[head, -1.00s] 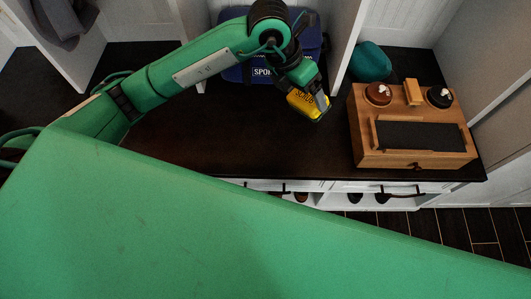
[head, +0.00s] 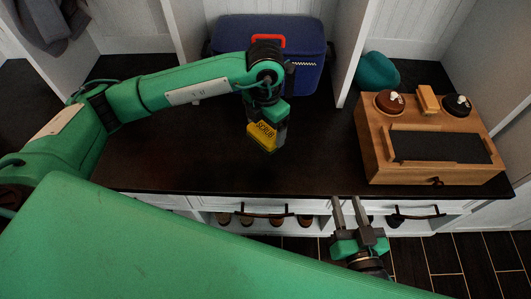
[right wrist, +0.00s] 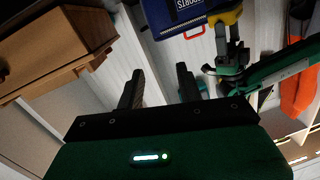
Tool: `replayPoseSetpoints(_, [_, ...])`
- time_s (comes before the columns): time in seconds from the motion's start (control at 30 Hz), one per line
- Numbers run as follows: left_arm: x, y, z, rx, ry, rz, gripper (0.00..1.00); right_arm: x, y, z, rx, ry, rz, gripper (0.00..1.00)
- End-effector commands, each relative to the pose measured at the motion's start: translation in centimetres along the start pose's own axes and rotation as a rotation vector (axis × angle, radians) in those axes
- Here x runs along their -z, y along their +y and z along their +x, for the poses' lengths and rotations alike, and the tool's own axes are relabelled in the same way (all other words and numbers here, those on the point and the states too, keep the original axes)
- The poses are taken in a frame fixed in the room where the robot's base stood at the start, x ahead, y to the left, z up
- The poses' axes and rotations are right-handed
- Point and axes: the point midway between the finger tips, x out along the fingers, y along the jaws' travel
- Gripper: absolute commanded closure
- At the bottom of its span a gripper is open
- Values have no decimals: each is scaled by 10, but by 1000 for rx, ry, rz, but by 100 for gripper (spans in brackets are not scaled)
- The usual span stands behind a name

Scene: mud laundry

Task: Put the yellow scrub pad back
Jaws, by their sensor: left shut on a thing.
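The yellow scrub pad (head: 261,137), with dark lettering, is held in my left gripper (head: 272,128) over the dark bench top (head: 210,160). My left gripper is shut on it, in front of the blue bag. The pad also shows in the right wrist view (right wrist: 229,16), at the top. My right gripper (head: 353,203) is empty, its two fingers apart, at the bench's front edge. Its spread fingers also show in the right wrist view (right wrist: 158,88).
A wooden box (head: 400,172) with a dark panel, two round tins and a small block on top stands at the right. A blue bag (head: 300,65) with a red handle and a teal item (head: 377,71) are behind. The bench's middle is clear.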

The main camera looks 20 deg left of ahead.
Motion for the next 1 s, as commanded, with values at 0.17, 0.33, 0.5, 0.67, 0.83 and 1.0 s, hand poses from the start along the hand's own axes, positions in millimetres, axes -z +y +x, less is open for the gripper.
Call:
replayPoseSetpoints(0.17, [0, 0, 48, 1, 2, 0, 33, 37, 8, 8, -6, 193, -29, 64])
replayPoseSetpoints(0.33, [0, 0, 68, 1, 0, -1, 33, 59, 11, 8, -8, 296, -43, 64])
replayPoseSetpoints(0.5, [0, 0, 86, 1, 0, 0, 33, 73, 13, 8, -9, 373, -55, 64])
replayPoseSetpoints(0.67, [0, 0, 108, 2, -1, -1, 33, 95, 16, 5, -9, 488, -72, 64])
replayPoseSetpoints(0.83, [-1, 0, 113, 1, -2, 0, 33, 102, 16, 3, -9, 521, -77, 64])
replayPoseSetpoints(1.0, [0, 0, 113, 1, -1, 0, 5, 102, 16, 3, -9, 519, -77, 64])
